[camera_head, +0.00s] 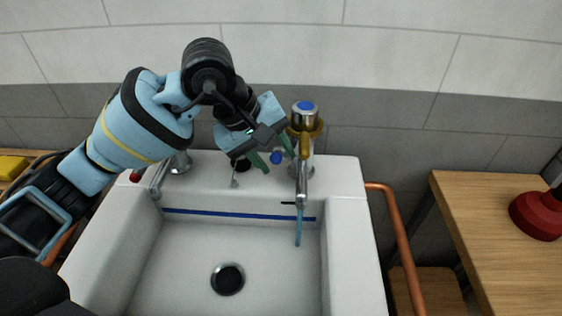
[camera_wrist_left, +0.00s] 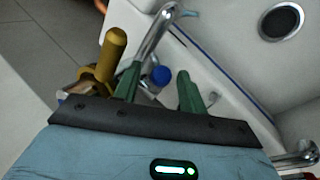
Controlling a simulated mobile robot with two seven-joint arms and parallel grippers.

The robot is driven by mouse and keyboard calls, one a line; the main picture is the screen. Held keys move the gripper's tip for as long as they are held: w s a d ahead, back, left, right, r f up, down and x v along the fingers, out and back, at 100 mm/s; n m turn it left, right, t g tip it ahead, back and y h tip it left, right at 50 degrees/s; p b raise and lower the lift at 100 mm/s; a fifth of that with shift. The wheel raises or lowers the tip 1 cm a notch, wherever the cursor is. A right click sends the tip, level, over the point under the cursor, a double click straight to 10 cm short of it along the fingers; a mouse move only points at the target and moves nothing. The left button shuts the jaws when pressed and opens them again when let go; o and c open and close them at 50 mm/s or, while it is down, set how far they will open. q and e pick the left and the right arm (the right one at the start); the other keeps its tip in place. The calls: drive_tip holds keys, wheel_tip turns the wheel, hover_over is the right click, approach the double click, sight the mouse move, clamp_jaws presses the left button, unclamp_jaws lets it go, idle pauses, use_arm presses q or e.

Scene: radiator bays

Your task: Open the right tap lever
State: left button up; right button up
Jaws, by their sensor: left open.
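The right tap (camera_head: 303,160) stands at the basin's back right corner, with a chrome body and a blue-marked cap. Its brass lever (camera_head: 304,140) points forward over the spout; in the left wrist view the lever (camera_wrist_left: 110,55) lies just outside one finger. A thin blue strand, like running water (camera_head: 298,230), hangs below the spout. My left gripper (camera_head: 272,154) is open, left of this tap, its green fingers pointing down. A blue knob (camera_wrist_left: 160,76) shows between the fingers in the left wrist view; contact cannot be told. My right gripper is not in view.
The white basin (camera_head: 342,250) has a dark drain (camera_head: 228,279). The left tap (camera_head: 178,163) stands behind my left arm. A copper pipe (camera_head: 402,240) runs down right of the basin. A wooden bench (camera_head: 490,210) holds a red plunger (camera_head: 540,215). The tiled wall is close behind.

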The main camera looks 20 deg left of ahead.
use_arm(q)
drive_tip(key=shift+x, duration=1.55)
clamp_jaws()
